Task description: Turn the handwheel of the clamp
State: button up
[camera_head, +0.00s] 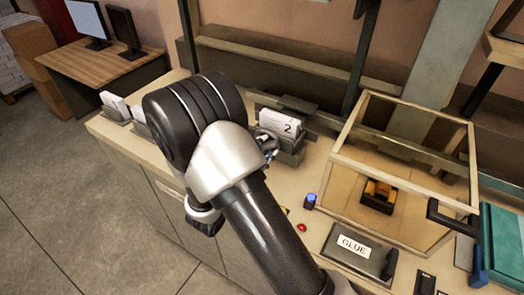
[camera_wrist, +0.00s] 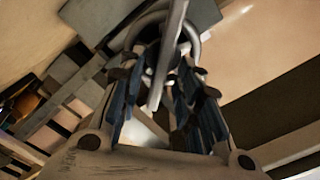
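In the wrist view, a grey metal ring with a straight bar, apparently the clamp's handwheel (camera_wrist: 178,20), lies at the far end of my gripper (camera_wrist: 168,62). The two dark, blue-grey fingers stand apart, with the bar between them. The curved rim passes close to both fingertips; I cannot tell if they press on it. In the head view, my gripper (camera_head: 267,146) is mostly hidden behind my arm. It is beside a holder with white sheets marked "2" (camera_head: 284,124). The rest of the clamp cannot be made out.
A clear box with a wooden frame (camera_head: 398,104) stands right of my arm. A block labelled GLUE (camera_head: 354,246), a blue button (camera_head: 310,200) and a red button (camera_head: 302,227) are on the bench. A teal case (camera_head: 505,240) is at the right edge. Open floor (camera_head: 70,210) lies left.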

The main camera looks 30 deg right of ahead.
jog(key=shift+c, duration=0.4)
grip_shut()
jog(key=shift+m, duration=0.3)
jog(key=shift+f+m, duration=0.35)
jog(key=shift+m, duration=2.3)
jog(key=shift+f+m, duration=0.4)
jog(key=shift+m, duration=2.3)
jog(key=shift+f+m, duration=0.35)
jog(key=shift+m, duration=2.3)
